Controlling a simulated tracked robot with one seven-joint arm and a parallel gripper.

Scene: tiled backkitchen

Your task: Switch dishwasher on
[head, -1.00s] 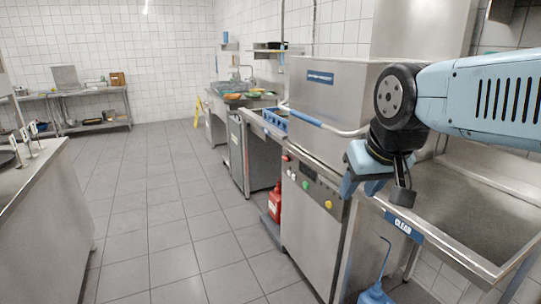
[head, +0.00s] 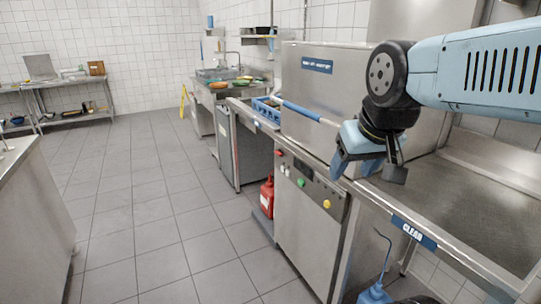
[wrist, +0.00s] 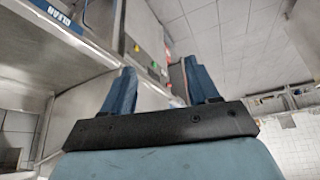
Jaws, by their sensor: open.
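The dishwasher (head: 305,235) is a steel hood machine right of centre in the head view. Its front panel carries a red button (head: 280,153), a green button (head: 301,183) and a yellow button (head: 326,204). A blue handle bar (head: 302,110) runs along the hood. My gripper (head: 356,172) is open and empty in the head view, pointing down near the machine's right end, above and right of the yellow button. In the wrist view, my gripper (wrist: 160,88) shows two blue fingers spread apart. The panel's yellow button (wrist: 137,48) and green button (wrist: 154,66) appear between them, beyond the fingertips.
A steel table (head: 470,215) with a "CLEAN" label (head: 414,232) adjoins the dishwasher on the right. A blue container (head: 375,294) stands below it. A red canister (head: 267,197) stands left of the dishwasher. A counter (head: 35,205) is at left; the tiled floor between is clear.

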